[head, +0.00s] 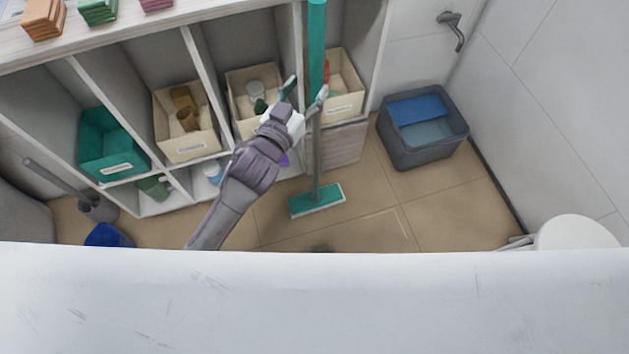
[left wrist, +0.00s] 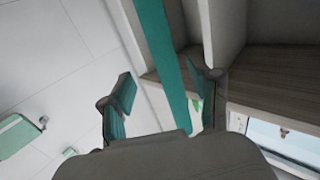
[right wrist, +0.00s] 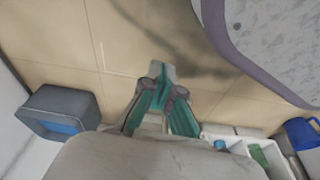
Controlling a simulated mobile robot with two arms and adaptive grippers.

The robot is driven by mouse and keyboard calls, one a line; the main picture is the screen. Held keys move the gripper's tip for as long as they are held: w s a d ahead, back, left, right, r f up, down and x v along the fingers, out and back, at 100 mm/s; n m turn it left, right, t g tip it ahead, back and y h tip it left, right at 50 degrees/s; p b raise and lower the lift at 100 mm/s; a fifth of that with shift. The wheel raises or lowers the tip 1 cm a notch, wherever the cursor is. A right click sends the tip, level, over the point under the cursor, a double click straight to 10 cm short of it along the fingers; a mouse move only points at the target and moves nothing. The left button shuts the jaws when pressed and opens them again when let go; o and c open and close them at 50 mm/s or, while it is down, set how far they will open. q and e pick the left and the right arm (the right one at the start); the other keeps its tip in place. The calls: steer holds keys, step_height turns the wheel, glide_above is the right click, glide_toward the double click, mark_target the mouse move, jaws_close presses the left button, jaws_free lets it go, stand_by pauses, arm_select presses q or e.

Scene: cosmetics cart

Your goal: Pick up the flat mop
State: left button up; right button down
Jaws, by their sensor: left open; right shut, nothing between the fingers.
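The flat mop stands nearly upright in front of the shelf unit, with a green upper handle (head: 316,40), a grey lower pole and a flat green head (head: 317,200) on the floor. My left gripper (head: 306,91) is open at the handle, one finger to either side of it in the head view. In the left wrist view the green handle (left wrist: 160,55) runs between the two spread fingers (left wrist: 160,92); I cannot tell whether they touch it. My right gripper (right wrist: 160,78) is shut and empty over the floor in the right wrist view, and hidden in the head view.
The shelf unit (head: 205,75) holds a green bin (head: 110,150) and several beige bins close to my left arm. A grey-blue bucket (head: 422,130) stands right of the mop. A white rounded object (head: 577,232) is at the far right. Floor between mop and bucket is clear.

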mark_target(313, 73)
arm_select(q)
steer(key=shift+x, duration=1.1)
steer(key=shift+a+b+x, duration=0.15)
steer(key=shift+b+x, duration=0.05)
steer(key=shift+x, duration=0.95)
steer(key=shift+a+b+x, duration=0.1)
steer(key=shift+b+x, duration=0.1)
steer(key=shift+x, duration=0.95)
steer(key=shift+w, duration=0.1)
jaws_close()
steer(key=shift+r, duration=0.1)
arm_select(e)
steer(key=r, duration=0.1)
steer(key=w+r, duration=0.1)
steer(key=shift+w+a+r, duration=0.15)
steer(key=shift+w+r, duration=0.1)
steer(key=shift+r, duration=0.15)
